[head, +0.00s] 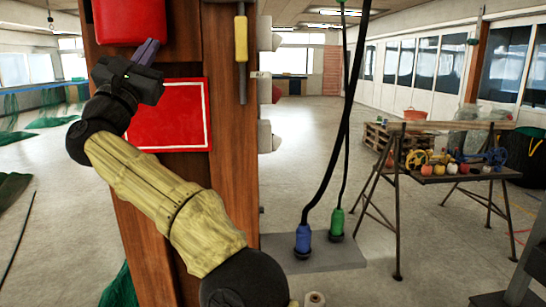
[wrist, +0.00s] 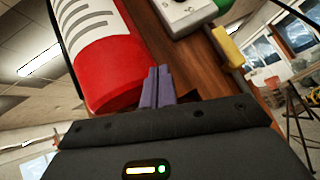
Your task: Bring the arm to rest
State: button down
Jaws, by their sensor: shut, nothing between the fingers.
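My gripper (head: 146,54) is raised in front of a wooden post in the head view, at the upper left. Its purple fingers also show in the wrist view (wrist: 158,86), pressed together with nothing between them. My arm is bent, running from the bottom middle up to the left. A red cylinder with a white label (wrist: 100,55) is close to the fingertips in the wrist view, on their left. Its lower part also shows in the head view (head: 128,20), just above the gripper. I cannot tell whether the fingers touch it.
The wooden post (head: 225,100) carries a red panel (head: 178,125) and a yellow-handled tool (head: 241,50). Black cables end in blue (head: 303,238) and green (head: 337,222) plugs on a grey shelf (head: 325,258). A table (head: 440,178) with small colored items stands right. Floor beyond is open.

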jog(key=w+a+f+n+g+y, duration=0.25)
jog(key=f+n+y, duration=0.5)
jog(key=n, duration=0.65)
jog(key=w+a+f+n+g+y, duration=0.1)
jog(key=a+f+n+g+y, duration=0.2)
jog(key=n+y, duration=0.95)
jog(key=w+d+f+n+g+h, duration=0.1)
jog(key=d+f+n+g+h, duration=0.2)
jog(key=d+f, duration=0.45)
jog(key=w+d+f+n+g+h, duration=0.15)
jog(key=d+f+n, duration=0.3)
jog(key=f, duration=0.55)
jog(key=d+f+n+g+h, duration=0.3)
jog(key=d+f+n, duration=0.2)
jog(key=f, duration=0.3)
jog(key=s+d+f+n+g+h, duration=0.25)
jog(key=s+d+f, duration=0.35)
jog(key=d+f, duration=0.4)
jog(key=s+d+f+n+g+h, duration=0.1)
jog(key=s+d+f+g+h, duration=0.25)
jog(key=s+d+f, duration=0.55)
jog(key=s+d+f+n+g, duration=0.1)
jog(key=s+d+f+g, duration=0.3)
jog(key=s+d, duration=0.65)
notch_tip(320, 180, up, 8)
jog(key=p, duration=0.8)
jog(key=shift+s+a+p, duration=0.2)
jog(key=shift+s+p, duration=0.1)
jog(key=shift+s, duration=0.05)
